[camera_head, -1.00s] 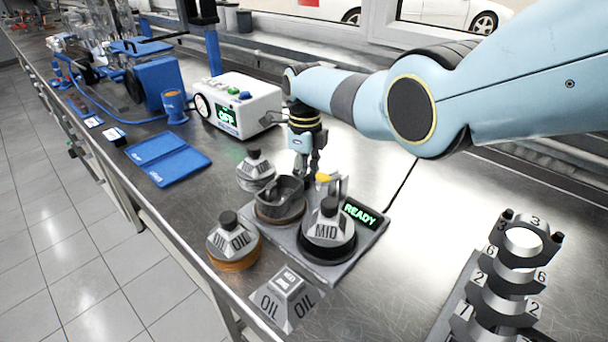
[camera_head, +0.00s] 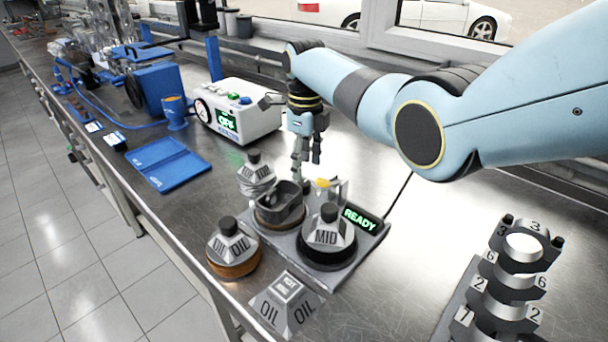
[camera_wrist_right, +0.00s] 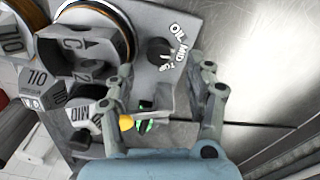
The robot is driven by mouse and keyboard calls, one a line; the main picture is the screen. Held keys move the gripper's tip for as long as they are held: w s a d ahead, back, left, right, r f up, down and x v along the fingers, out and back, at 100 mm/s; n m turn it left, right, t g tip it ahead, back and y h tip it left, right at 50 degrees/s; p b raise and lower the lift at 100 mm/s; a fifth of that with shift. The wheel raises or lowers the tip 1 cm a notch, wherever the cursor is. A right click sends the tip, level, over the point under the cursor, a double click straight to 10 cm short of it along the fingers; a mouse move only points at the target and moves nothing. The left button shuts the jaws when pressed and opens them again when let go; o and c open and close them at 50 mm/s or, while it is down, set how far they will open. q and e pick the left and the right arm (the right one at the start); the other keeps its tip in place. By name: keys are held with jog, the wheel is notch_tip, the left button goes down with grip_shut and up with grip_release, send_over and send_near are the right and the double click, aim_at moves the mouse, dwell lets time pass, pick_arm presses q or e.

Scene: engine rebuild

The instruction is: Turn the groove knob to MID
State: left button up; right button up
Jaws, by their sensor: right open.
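The groove knob (camera_wrist_right: 160,50) is a round black knob on the grey station plate (camera_wrist_right: 150,18). Labels OIL, MID and TOP curve beside it in the right wrist view. I cannot tell which label it points at. In the head view I cannot make the knob out behind the parts on the plate. My right gripper (camera_head: 306,168) is over the back of the station, pointing down. In the right wrist view its fingers (camera_wrist_right: 167,70) are spread and empty, and the knob lies just beyond the fingertips. My left gripper is not in view.
A MID-marked weight (camera_head: 326,236) on a black ring, a dark cup-like part (camera_head: 278,205) and a green READY display (camera_head: 360,218) are on the station. OIL-marked parts (camera_head: 232,243) surround it. A white box (camera_head: 243,108) stands behind.

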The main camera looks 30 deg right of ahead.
aim_at(304, 182)
jog(key=shift+d+r, duration=0.1)
jog(key=shift+r, duration=1.4)
jog(key=n, duration=0.4)
jog(key=shift+s+r, duration=0.2)
jog(key=shift+r, duration=0.1)
jog(key=f+n+b, duration=0.2)
jog(key=f+n, duration=0.1)
jog(key=n, duration=0.2)
jog(key=f+n+b, duration=0.2)
jog(key=f+n, duration=0.1)
jog(key=n, duration=0.1)
jog(key=f+n+b, duration=0.2)
jog(key=f+n, duration=0.1)
jog(key=n, duration=0.2)
jog(key=shift+w+a+n, duration=0.1)
jog(key=shift+a+n, duration=0.15)
jog(key=shift+n, duration=0.05)
